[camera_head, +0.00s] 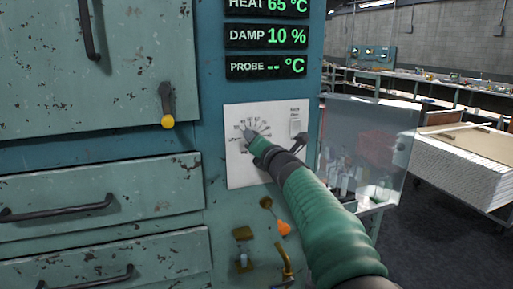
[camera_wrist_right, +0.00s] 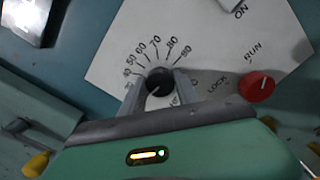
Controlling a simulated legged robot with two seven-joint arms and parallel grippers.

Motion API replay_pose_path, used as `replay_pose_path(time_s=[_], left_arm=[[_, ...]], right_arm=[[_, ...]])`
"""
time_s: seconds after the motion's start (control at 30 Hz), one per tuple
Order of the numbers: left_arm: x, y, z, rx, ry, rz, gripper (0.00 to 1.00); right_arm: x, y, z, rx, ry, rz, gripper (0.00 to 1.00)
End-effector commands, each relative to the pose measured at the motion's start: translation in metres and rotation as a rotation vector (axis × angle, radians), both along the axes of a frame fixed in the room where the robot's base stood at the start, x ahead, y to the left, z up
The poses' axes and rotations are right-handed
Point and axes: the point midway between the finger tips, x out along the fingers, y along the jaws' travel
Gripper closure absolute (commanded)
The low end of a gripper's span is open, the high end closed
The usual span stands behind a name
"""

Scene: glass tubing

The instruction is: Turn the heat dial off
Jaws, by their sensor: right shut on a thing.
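The heat dial (camera_wrist_right: 159,80) is a round black knob on a white panel (camera_wrist_right: 105,68), with a printed scale of numbers around it. In the wrist view it sits between the two grey fingers of my right gripper (camera_wrist_right: 160,91), which is shut on it. A pale line shows on the knob's face; the exact setting it marks is unclear. In the head view my right gripper (camera_head: 250,136) reaches the panel from the lower right and hides most of the dial. The heat display (camera_head: 266,7) above reads 65 °C. My left gripper is not in view.
A red knob (camera_wrist_right: 257,86) sits beside the dial near the words RUN and LOCK. An orange-tipped lever (camera_head: 284,228) and brass fittings are below. A clear-walled case (camera_head: 365,140) stands to the right.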

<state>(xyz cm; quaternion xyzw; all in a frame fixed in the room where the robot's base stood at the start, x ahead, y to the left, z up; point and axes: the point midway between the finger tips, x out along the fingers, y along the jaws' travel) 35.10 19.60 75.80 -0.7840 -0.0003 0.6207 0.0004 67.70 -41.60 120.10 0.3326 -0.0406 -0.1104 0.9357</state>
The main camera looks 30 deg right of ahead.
Motion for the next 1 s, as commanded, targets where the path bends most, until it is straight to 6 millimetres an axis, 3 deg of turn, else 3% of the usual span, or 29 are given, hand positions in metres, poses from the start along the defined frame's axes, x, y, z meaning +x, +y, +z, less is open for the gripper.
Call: replay_pose_path(time_s=[0.03,0.4,0.9,0.93,1.0], left_arm=[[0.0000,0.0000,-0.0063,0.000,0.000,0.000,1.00],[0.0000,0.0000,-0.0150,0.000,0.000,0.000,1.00],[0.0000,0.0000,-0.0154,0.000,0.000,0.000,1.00],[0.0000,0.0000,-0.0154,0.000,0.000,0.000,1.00],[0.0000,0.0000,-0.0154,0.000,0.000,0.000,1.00]], right_arm=[[0.0019,0.0015,-0.0120,-0.029,0.022,0.002,1.00],[0.0022,0.0009,-0.0101,-0.171,0.057,0.002,1.00],[0.0020,0.0005,-0.0088,-0.190,0.061,0.002,1.00],[0.0020,0.0005,-0.0088,-0.190,0.061,0.002,0.61],[0.0018,0.0003,-0.0080,-0.189,0.059,0.001,0.52]])
